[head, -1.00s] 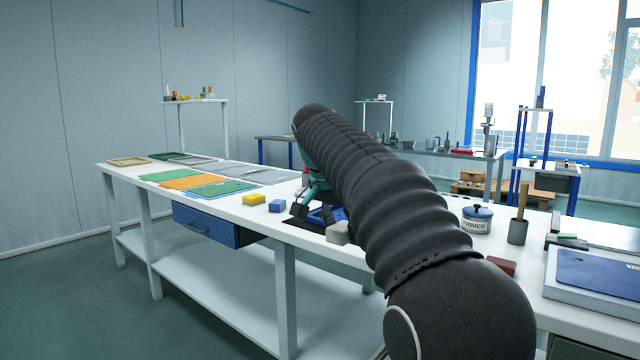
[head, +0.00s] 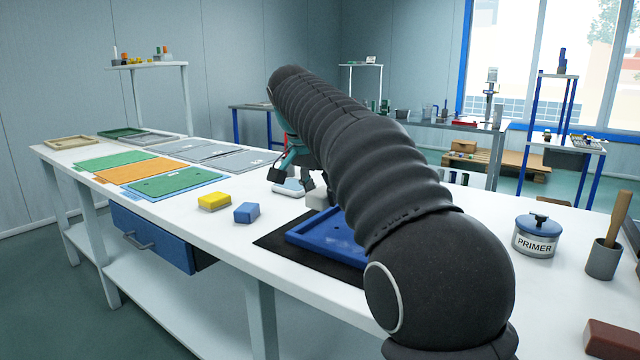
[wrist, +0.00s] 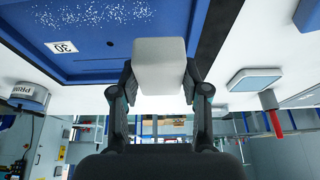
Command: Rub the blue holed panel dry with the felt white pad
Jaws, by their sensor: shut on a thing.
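The blue holed panel (head: 322,236) lies on a black mat (head: 275,240) on the long white bench, partly hidden behind my arm. The wrist view shows its blue face (wrist: 95,25) with white speckles or drops, a dark hole and a label reading 30. My gripper (head: 300,182) is shut on the white pad (head: 318,195), a pale block. In the wrist view my gripper (wrist: 158,80) has the pad (wrist: 158,52) between both fingers, and it overlaps the panel's edge in the picture. I cannot tell whether the pad touches the panel.
A yellow block (head: 214,202) and a blue block (head: 246,213) sit left of the mat. A pale tool with a red handle (wrist: 270,105) lies near the panel. A PRIMER can (head: 536,238), a cup (head: 604,260) and a brown block (head: 612,339) stand right. Coloured sheets lie farther left.

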